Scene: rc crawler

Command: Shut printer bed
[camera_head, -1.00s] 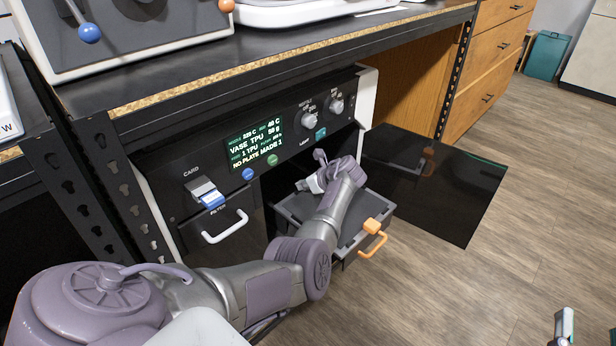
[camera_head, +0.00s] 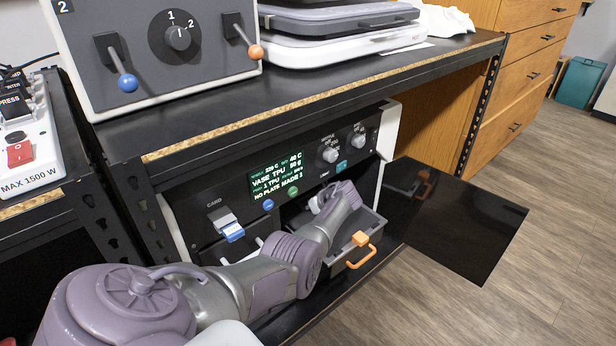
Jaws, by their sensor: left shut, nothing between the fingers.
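The printer (camera_head: 192,210) sits on the shelf under the bench top, with a lit display (camera_head: 277,183) reading "NO PLATE". Its dark glass door (camera_head: 465,225) stands open to the right. The printer bed, a grey tray (camera_head: 372,226) with an orange handle (camera_head: 361,252), sticks partly out of the opening. My left gripper (camera_head: 317,203) is shut and empty, at the opening above the tray's left part. Its wrist hides the tray's left side, and I cannot tell whether it touches the tray. My right gripper is out of view.
A card (camera_head: 232,231) sits in the slot left of the display. Two knobs (camera_head: 330,154) are on the panel's right. A control box (camera_head: 160,50) and pale cases (camera_head: 340,45) stand on the bench top above. The floor (camera_head: 560,260) at right is clear.

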